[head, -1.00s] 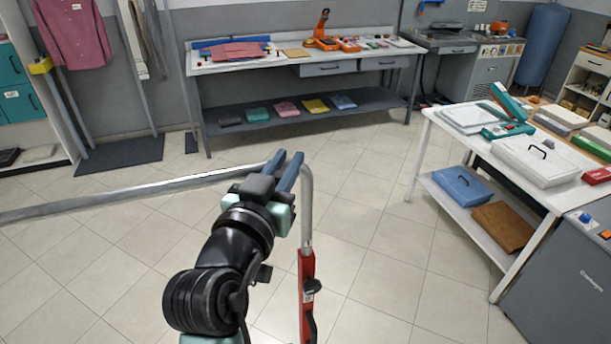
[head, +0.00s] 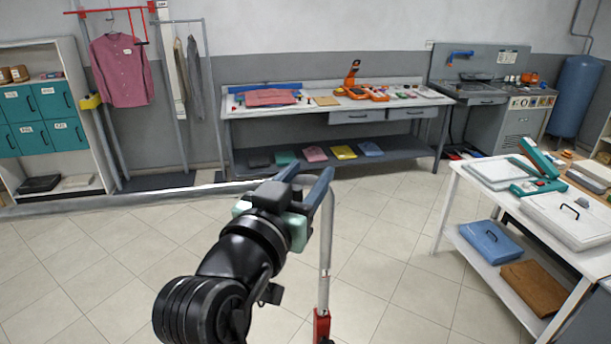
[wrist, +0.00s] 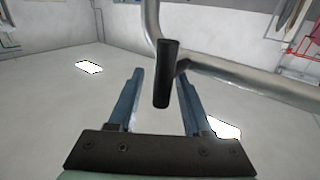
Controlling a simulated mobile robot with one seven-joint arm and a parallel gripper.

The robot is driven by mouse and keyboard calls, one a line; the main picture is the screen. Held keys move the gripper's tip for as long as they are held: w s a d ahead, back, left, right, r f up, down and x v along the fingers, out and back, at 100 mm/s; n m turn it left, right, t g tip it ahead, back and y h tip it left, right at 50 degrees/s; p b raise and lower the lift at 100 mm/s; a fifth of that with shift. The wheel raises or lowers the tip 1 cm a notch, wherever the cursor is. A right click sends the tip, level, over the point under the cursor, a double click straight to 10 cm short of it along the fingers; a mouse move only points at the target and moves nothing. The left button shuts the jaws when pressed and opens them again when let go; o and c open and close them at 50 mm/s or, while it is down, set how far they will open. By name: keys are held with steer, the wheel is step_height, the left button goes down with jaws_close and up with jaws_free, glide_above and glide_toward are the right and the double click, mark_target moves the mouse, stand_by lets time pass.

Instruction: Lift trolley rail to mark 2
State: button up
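The trolley rail (head: 110,203) is a long grey bar running from the left edge to my gripper in the head view. It bends down into a grey upright tube (head: 325,245), which enters a red sleeve (head: 321,325) at the bottom edge. My gripper (head: 305,178) has two blue fingers at the bend. In the wrist view the grey tube (wrist: 250,80) curves behind the fingers and carries a black handle (wrist: 166,75). The handle lies between my fingertips (wrist: 160,75), with gaps showing on both sides, so the gripper looks open. I cannot make out mark 2.
A white table (head: 455,215) with a blue case (head: 490,242) on its shelf stands at the right. A workbench (head: 235,112) stands along the back wall. A pink shirt (head: 122,70) and a teal locker (head: 35,139) are at the left. Open tiled floor lies between.

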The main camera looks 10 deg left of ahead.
steer(key=shift+f, duration=0.1)
steer(key=shift+s+a+f, duration=0.1)
steer(key=shift+a, duration=0.05)
steer(key=b+v, duration=0.5)
steer(key=v, duration=0.7)
steer(key=shift+s+b, duration=0.3)
steer(key=shift+s, duration=0.05)
steer(key=shift+r, duration=0.2)
steer(key=s+d+r+n+t+y+b, duration=0.1)
steer(key=d+r+t, duration=0.3)
steer(key=r, duration=0.4)
steer(key=s+d+r+n+t+y+b, duration=0.2)
steer(key=s+d+r+t+y, duration=0.1)
steer(key=r+t, duration=0.3)
step_height(320, 180, up, 3)
steer(key=shift+s+d+f+y, duration=0.2)
steer(key=shift+s+d+y, duration=0.2)
steer(key=shift+y, duration=0.1)
